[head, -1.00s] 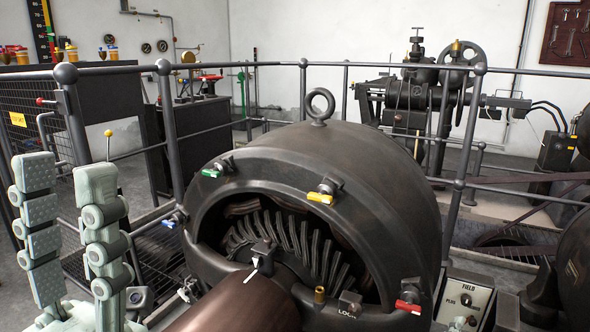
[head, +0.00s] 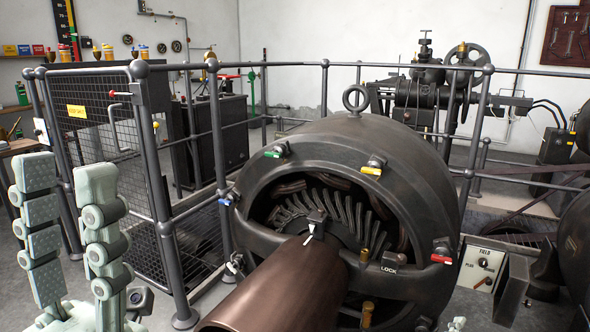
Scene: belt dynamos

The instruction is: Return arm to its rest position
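My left gripper (head: 64,168) stands upright at the lower left of the head view. Its two pale grey-green, jointed fingers are spread well apart, with nothing between them. It is left of the dark dynamo (head: 420,200) and apart from it in the picture. Its lower part is cut off by the bottom edge.
The dynamo has green (head: 273,154), yellow (head: 371,171), red (head: 441,259) and blue (head: 225,202) tagged latches and a copper-brown cylinder (head: 285,285) in front. A mesh gate (head: 102,135) and dark railings surround it. A FIELD panel (head: 484,262) is at right.

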